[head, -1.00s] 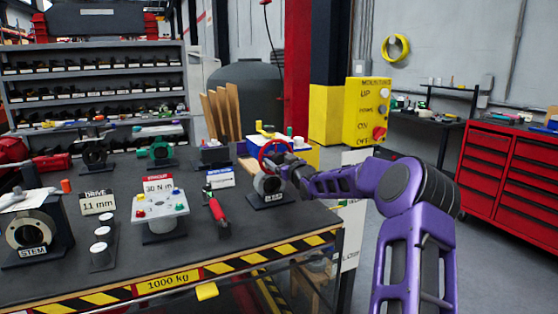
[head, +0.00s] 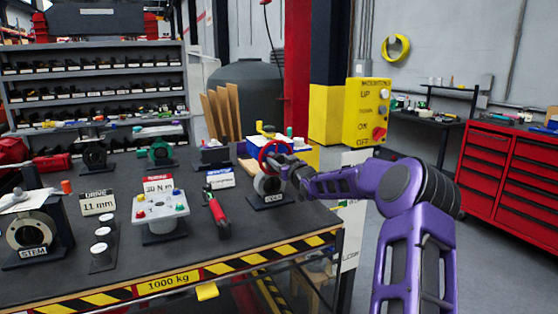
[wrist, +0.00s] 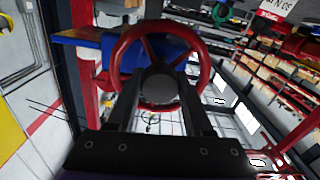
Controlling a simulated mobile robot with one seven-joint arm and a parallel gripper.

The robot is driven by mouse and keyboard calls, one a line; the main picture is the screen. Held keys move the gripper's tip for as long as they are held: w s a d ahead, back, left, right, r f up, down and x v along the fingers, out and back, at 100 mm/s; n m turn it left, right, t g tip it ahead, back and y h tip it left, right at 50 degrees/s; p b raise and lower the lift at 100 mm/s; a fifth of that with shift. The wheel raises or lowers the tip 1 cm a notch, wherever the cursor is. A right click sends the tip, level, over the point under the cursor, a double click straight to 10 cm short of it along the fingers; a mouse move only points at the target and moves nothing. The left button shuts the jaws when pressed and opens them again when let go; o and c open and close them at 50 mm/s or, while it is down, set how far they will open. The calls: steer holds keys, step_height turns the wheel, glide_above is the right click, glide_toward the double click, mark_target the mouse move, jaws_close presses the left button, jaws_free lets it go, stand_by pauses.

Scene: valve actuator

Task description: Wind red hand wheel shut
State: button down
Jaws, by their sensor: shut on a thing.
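The red hand wheel (head: 263,150) stands upright on a small valve on a black base (head: 267,199) near the right end of the bench. In the wrist view the wheel (wrist: 160,29) faces me, with its spokes and dark round hub (wrist: 159,86) visible. My gripper (head: 283,161) reaches the wheel from the right. In the wrist view the two fingers of my gripper (wrist: 161,98) lie on either side of the hub, inside the rim, shut on the wheel.
The bench (head: 120,285) also carries a red-handled tool (head: 215,212), a white block with coloured knobs (head: 160,208) and several other valves. A yellow control panel (head: 367,112) stands at the right, with open floor nearby.

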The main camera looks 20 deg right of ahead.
steer(key=m+p, duration=0.2)
steer(key=m, duration=0.2)
steer(key=shift+r, duration=0.1)
steer(key=m, duration=0.2)
steer(key=shift+m+p, duration=0.3)
steer(key=shift+p, duration=0.05)
steer(key=m, duration=0.3)
steer(key=shift+d+m, duration=0.1)
steer(key=shift+m, duration=2.1)
steer(key=shift+c, duration=1.5)
jaws_free()
steer(key=shift+s, duration=0.1)
